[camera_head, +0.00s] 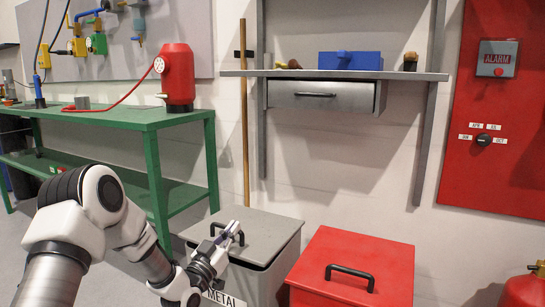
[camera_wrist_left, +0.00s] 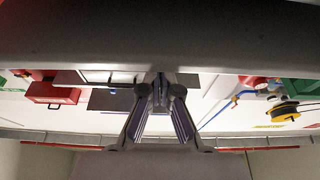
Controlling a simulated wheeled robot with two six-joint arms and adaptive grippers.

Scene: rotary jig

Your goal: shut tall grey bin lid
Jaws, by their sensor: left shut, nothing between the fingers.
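The tall grey bin (camera_head: 275,284) stands at the lower middle of the head view, with a METAL label on its front. Its grey lid (camera_head: 272,226) lies over the top, with a dark line under its edge; I cannot tell whether it is fully down. A black handle (camera_head: 215,229) sits on the lid, partly hidden by my gripper. My left gripper (camera_head: 237,229) is shut and empty, over the lid close to the handle; contact is unclear. It also shows in the left wrist view (camera_wrist_left: 160,82). My right gripper is not in view.
A red bin (camera_head: 335,250) with a black handle stands close on the right. A green workbench (camera_head: 150,118) is at the left, with a broomstick (camera_head: 245,120) against the wall. A shelf (camera_head: 420,76) with a drawer hangs above. A red extinguisher (camera_head: 525,290) is at far right.

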